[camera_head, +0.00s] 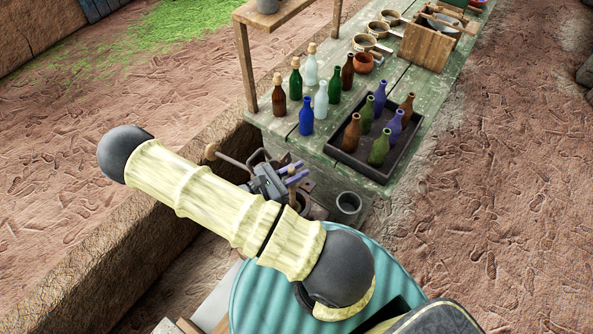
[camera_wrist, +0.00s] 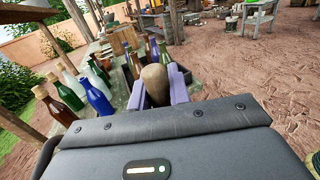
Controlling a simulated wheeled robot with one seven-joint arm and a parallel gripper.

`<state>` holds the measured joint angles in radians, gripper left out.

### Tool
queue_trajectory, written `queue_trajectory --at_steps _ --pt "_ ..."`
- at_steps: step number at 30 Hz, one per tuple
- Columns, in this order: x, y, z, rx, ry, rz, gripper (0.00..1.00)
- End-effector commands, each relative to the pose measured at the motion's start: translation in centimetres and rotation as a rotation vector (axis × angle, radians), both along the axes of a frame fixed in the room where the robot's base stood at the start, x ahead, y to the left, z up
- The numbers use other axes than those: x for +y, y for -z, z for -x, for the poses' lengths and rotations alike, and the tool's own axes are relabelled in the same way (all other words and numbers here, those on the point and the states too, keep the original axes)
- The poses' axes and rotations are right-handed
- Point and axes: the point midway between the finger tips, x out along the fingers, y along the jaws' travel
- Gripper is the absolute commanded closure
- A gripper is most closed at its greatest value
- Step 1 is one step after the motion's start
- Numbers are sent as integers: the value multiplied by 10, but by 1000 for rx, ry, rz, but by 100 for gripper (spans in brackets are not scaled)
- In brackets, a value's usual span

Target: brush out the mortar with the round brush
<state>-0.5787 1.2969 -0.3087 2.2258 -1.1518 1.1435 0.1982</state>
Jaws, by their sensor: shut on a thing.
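My gripper (camera_head: 292,172) is beside the bench's near end, its purple fingers pointing right. In the wrist view, the fingers (camera_wrist: 165,88) close around a rounded wooden end, which I take to be the handle of the round brush (camera_wrist: 155,80). The bristles are not clearly visible. In the head view, a round-knobbed wooden handle (camera_head: 228,160) shows left of the gripper; I cannot tell whether it is the same piece. A dark, round-rimmed vessel (camera_head: 316,211), perhaps the mortar, is partly hidden below the fingers. Its inside cannot be made out.
A grey cup (camera_head: 348,204) stands just right of the vessel. The green bench (camera_head: 398,82) holds loose bottles, a dark tray (camera_head: 345,158) of bottles, pans and a wooden box (camera_head: 426,46). A wooden post (camera_head: 245,68) rises at the bench's left. The ground at right is open.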

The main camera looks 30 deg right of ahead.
Motion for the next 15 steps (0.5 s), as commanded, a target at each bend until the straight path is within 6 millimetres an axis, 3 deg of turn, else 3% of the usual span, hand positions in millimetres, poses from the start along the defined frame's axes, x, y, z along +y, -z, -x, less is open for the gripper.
queue_trajectory --at_steps 8,15 --pt "0 5 0 1 0 1 100" --pt "0 29 0 1 0 0 100"
